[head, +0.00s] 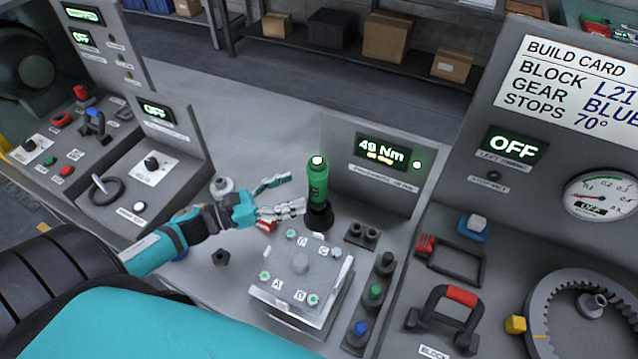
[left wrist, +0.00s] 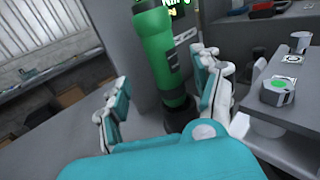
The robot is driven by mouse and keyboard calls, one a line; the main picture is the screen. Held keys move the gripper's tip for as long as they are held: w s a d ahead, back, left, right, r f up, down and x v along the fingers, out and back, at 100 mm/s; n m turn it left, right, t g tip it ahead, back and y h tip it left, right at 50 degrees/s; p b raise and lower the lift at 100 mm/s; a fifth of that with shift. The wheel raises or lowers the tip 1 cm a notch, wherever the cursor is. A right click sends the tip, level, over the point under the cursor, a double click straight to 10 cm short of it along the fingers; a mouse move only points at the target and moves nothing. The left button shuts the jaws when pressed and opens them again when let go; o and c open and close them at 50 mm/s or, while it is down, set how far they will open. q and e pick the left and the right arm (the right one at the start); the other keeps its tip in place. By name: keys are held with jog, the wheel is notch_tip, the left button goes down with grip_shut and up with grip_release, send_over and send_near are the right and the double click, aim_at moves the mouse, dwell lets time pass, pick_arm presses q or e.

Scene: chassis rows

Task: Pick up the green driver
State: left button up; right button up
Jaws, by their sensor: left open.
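The green driver (head: 317,187) stands upright in a black holder on the grey bench, in front of a display reading 49 Nm. Its top is lit. My left gripper (head: 290,194) is open and empty just left of the driver, its fingers pointing toward it. In the left wrist view the driver (left wrist: 158,48) stands ahead, between the spread fingers of the gripper (left wrist: 161,76). I see no finger closed on it. My right gripper is not in view.
A metal block with lettered corners (head: 300,263) sits in front of the driver. Dark sockets (head: 361,235) and a row of bits, one green-topped (head: 375,292), stand to its right. The display panel (head: 372,165) rises close behind. A dark nut (head: 221,257) lies below the arm.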

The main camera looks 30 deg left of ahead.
aim_at(309, 186)
pick_arm(q)
jog(key=p+x, duration=0.1)
jog(key=x, duration=0.1)
jog(key=p+x, duration=0.1)
jog(key=x, duration=0.1)
jog(key=p+x, duration=0.1)
jog(key=x, duration=0.1)
jog(key=shift+w+d+r, duration=0.1)
jog(key=shift+d+r, duration=0.15)
jog(key=shift+d, duration=0.1)
jog(key=shift+w+d+f, duration=0.1)
jog(key=shift+w+d, duration=0.05)
jog(key=shift+c, duration=0.4)
jog(key=c, duration=0.5)
grip_shut()
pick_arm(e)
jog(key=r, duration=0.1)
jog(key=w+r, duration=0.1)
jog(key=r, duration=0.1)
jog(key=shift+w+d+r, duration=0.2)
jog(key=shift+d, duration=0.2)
